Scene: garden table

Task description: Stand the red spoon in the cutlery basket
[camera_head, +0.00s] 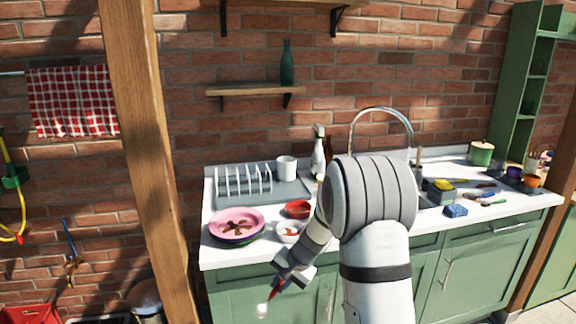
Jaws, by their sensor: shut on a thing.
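My gripper (279,281) is low in front of the counter's front edge, left of the picture's centre bottom. It is shut on the red spoon (274,291), which tilts down to the left with a pale, bright end lowest. The spoon is apart from the counter. A small dark container (417,174) with a brown handle sticking up stands just right of my arm, partly hidden by it. I cannot tell whether it is the cutlery basket.
The white counter (213,250) holds pink plates (237,220), a red bowl (298,209), a white bowl (288,229), a grey dish rack (246,184) and a white mug (287,169). Right of my arm are a yellow sponge (443,184), a blue sponge (456,211) and loose cutlery (485,198).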

